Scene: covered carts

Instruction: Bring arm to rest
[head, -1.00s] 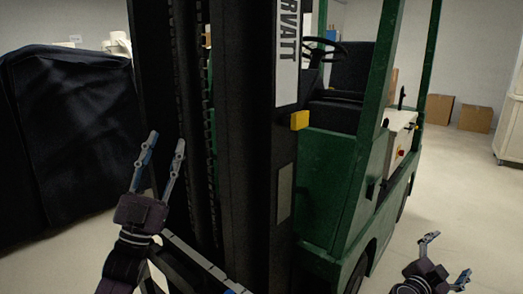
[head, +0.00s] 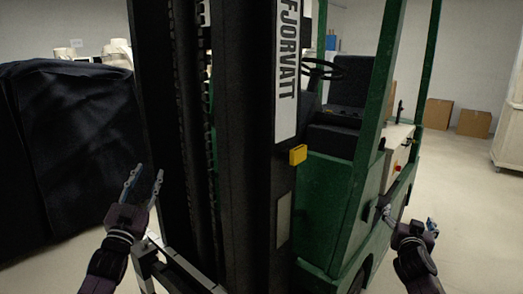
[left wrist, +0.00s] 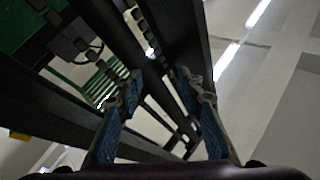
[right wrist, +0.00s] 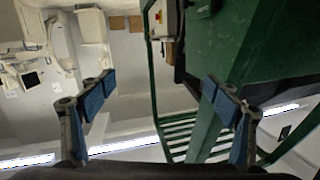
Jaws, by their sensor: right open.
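My left gripper (head: 147,172) is at the lower left of the head view, in front of the forklift's black mast (head: 245,150), fingers pointing up. The left wrist view shows its two blue-padded fingers (left wrist: 158,76) apart with nothing between them. My right gripper (head: 409,214) is at the lower right of the head view, in front of the forklift's green side. In the right wrist view its fingers (right wrist: 158,80) are wide open and empty. Whether either gripper touches the forklift, I cannot tell.
The green forklift (head: 325,210) fills the middle, with a yellow block (head: 298,155) on its mast. A black-covered cart (head: 70,150) stands left. Cardboard boxes (head: 474,123) and a pale cabinet (head: 508,140) stand at the back right. Floor (head: 470,220) is clear at right.

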